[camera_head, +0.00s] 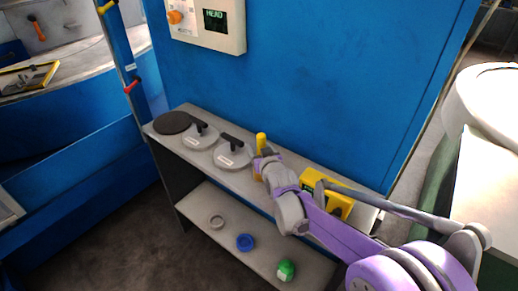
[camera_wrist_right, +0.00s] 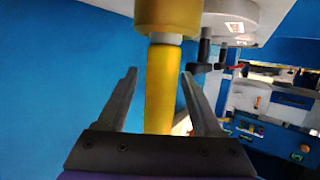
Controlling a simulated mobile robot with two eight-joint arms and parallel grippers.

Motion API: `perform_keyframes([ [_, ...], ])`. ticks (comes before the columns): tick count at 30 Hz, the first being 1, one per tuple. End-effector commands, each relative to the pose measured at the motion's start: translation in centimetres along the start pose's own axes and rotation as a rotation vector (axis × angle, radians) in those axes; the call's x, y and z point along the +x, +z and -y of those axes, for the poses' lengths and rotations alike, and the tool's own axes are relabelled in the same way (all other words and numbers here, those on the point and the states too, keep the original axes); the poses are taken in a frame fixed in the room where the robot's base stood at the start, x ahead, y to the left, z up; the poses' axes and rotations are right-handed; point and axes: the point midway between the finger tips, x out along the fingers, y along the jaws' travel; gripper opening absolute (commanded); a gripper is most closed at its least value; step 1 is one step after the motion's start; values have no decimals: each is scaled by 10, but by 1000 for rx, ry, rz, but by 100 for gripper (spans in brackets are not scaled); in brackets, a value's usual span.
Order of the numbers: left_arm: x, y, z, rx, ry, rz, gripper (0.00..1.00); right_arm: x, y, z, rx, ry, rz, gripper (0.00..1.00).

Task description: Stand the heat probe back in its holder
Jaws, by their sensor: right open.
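A yellow upright piece, apparently the heat probe (camera_head: 261,139), stands near the back of the grey bench top. In the right wrist view, its narrow yellow shaft (camera_wrist_right: 161,88) joins a grey collar and a wider yellow part (camera_wrist_right: 168,14). Whether that wider part is the holder, I cannot tell. My right gripper (camera_head: 260,161) is at this piece and hides its lower part in the head view. In the wrist view, the right gripper (camera_wrist_right: 158,74) is open, with one finger on each side of the shaft and gaps showing. My left gripper is not in view.
Two grey dies with black handles (camera_head: 232,154) and a dark disc (camera_head: 173,122) sit left of the gripper. A yellow box (camera_head: 341,204) lies to the right, partly behind my arm. The lower shelf (camera_head: 204,239) holds a ring, a blue roll and a green item. A blue wall rises behind.

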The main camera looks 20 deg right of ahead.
Motion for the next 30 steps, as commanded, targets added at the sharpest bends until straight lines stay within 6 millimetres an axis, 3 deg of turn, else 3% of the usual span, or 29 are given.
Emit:
perform_keyframes([
  [18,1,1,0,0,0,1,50,-96,0,0,0,0,0,68],
  [30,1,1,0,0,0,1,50,-106,0,0,0,0,0,68],
])
